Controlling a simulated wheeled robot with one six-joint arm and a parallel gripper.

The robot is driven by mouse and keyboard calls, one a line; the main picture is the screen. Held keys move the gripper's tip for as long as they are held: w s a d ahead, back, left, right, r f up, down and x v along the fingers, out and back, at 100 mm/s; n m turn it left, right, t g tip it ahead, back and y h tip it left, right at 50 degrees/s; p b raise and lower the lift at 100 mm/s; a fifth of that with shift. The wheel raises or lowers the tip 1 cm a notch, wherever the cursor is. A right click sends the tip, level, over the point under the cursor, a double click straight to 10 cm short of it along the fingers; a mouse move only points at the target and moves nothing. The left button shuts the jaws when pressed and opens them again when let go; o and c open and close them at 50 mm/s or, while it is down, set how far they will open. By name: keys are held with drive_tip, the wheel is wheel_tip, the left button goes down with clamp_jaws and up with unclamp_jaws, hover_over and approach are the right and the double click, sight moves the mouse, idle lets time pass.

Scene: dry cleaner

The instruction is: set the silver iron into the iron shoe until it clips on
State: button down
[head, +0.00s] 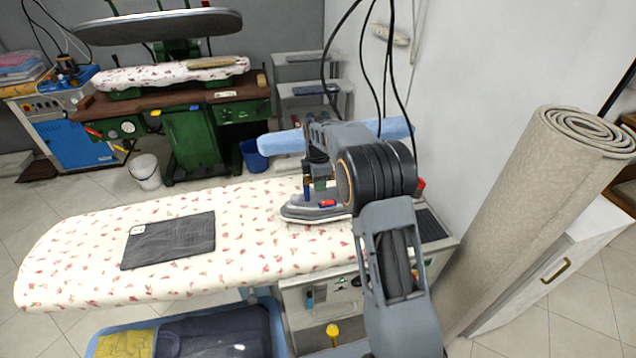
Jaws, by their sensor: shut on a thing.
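The silver iron (300,211) is at the right part of the flowered ironing board, its pointed end toward the left. My gripper (319,184) comes down over it from the right and is shut on it; my wrist hides its rear and most of the handle. Small red and green parts show near the grip. The iron sits low, at or just above the board cover. I cannot tell the iron shoe apart from the iron's sole here, nor whether the two touch or are clipped.
A dark folded cloth (168,240) with a white tag lies on the ironing board (70,255), left of the iron. A blue padded sleeve arm (283,142) is behind my gripper. A rolled carpet (535,215) stands at the right. Cables hang above my wrist.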

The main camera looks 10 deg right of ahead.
drive_tip(key=shift+w+r+p, duration=0.1)
drive_tip(key=shift+r+p, duration=1.3)
drive_tip(key=shift+r, duration=0.95)
